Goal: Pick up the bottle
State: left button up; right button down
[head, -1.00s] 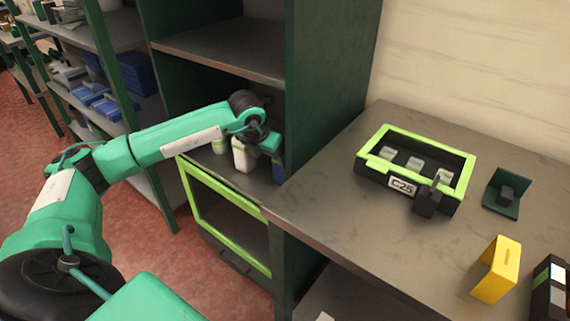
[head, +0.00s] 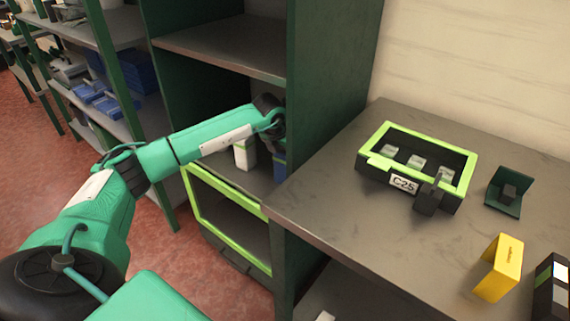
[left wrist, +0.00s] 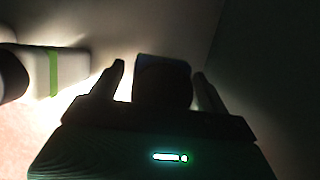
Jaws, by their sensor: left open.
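My left gripper (left wrist: 159,72) is open in the left wrist view, with one finger on each side of a dark, blue-edged object (left wrist: 163,82). I cannot tell whether the fingers touch it. A white container with a green stripe (left wrist: 72,68) is to the left, outside the fingers. In the head view, the white container (head: 245,154) is in the shelf bay, and a blue object (head: 279,165) is at its right. My left wrist hides the fingers there. Which of these is the bottle is not clear. My right gripper is not in view.
The shelf's dark green side panel (head: 325,75) is close on the right of my left wrist. A shelf board (head: 225,48) is above. A grey table (head: 340,215) holds a green-rimmed bin (head: 450,150) and a yellow box (head: 498,267).

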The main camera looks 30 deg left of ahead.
pick_arm(q)
jog(key=shift+r, duration=0.1)
jog(key=shift+c, duration=0.7)
jog(key=c, duration=1.1)
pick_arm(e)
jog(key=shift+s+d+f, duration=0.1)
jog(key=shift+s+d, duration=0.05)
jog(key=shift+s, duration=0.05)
